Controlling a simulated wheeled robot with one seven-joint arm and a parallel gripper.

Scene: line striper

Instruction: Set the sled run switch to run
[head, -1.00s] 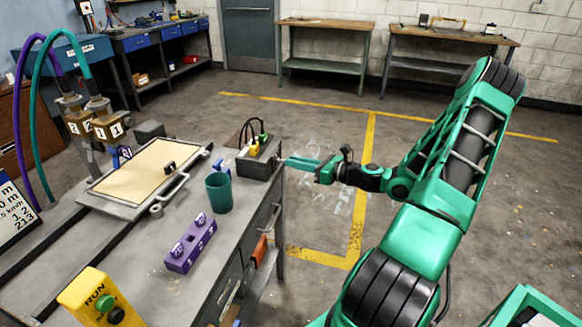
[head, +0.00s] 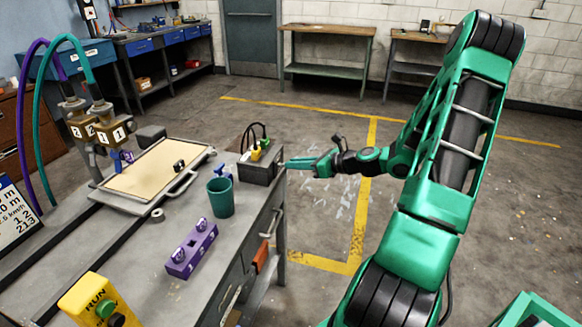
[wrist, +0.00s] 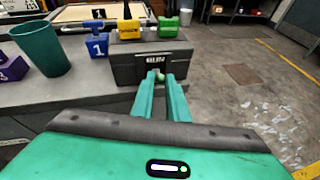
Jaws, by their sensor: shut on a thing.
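A dark grey box (head: 258,172) stands at the table's right edge, with yellow and green plugs and black cables on top. It fills the middle of the wrist view (wrist: 125,70), where its near face has a small label too blurred to read. Below the label is a small switch knob (wrist: 160,75) with a pale green tip. My gripper (head: 290,163) reaches this face from the right. In the wrist view its two green fingers (wrist: 161,80) are close together around the knob, shut on it. The fingers partly hide the knob, so its setting cannot be told.
A yellow box marked RUN (head: 95,300) with knobs stands at the front left. A teal cup (head: 221,198), a purple block with knobs (head: 191,250) and a tray with a tan panel (head: 145,180) are on the table.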

